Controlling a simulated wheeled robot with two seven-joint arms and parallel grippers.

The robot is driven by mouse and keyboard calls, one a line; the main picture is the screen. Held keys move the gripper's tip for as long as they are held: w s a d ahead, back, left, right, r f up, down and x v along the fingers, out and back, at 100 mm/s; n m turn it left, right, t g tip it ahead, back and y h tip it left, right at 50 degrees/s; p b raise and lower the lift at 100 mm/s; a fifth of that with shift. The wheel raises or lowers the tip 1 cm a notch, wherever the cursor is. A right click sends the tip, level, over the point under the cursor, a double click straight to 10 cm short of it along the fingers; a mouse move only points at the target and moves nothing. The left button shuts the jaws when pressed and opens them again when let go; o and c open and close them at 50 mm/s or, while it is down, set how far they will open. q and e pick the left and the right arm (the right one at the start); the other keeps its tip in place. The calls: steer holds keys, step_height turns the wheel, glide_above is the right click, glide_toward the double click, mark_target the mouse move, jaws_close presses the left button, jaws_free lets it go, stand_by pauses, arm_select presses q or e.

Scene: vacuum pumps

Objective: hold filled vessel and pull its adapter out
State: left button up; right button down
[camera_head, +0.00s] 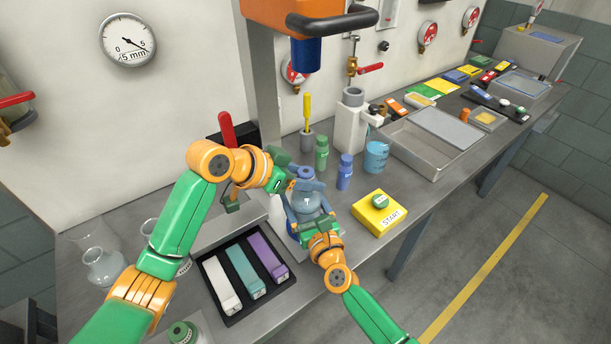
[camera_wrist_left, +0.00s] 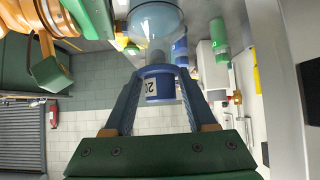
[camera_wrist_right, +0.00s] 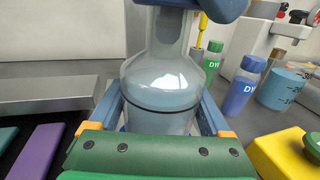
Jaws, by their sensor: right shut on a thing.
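The filled vessel (camera_head: 305,203) is a clear round flask with bluish liquid, standing upright on the bench; its body fills the middle of the right wrist view (camera_wrist_right: 162,85). My right gripper (camera_head: 318,226) is shut on its body, one finger on each side. The blue adapter (camera_wrist_left: 160,87) with a white label sits at the neck's end in the left wrist view, where the vessel appears upside down. My left gripper (camera_wrist_left: 160,78) has its fingers apart, one on each side of the adapter. In the head view the left gripper (camera_head: 300,183) largely hides the adapter.
A yellow START block with a green button (camera_head: 379,212) is right of the vessel. Green (camera_head: 321,153) and blue (camera_head: 345,171) bottles and a blue beaker (camera_head: 376,157) stand behind. A black tray (camera_head: 240,312) with coloured bars lies in front left. Glass flasks (camera_head: 104,266) stand far left.

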arm_select(q)
jaws_close()
steer(key=shift+r, duration=2)
arm_select(e)
steer(key=shift+f, duration=0.1)
jaws_free()
steer(key=shift+s+d, duration=0.1)
steer(key=shift+s, duration=0.3)
steer(key=v, duration=1.1)
steer(key=shift+s+d, duration=0.1)
steer(key=shift+d, duration=0.05)
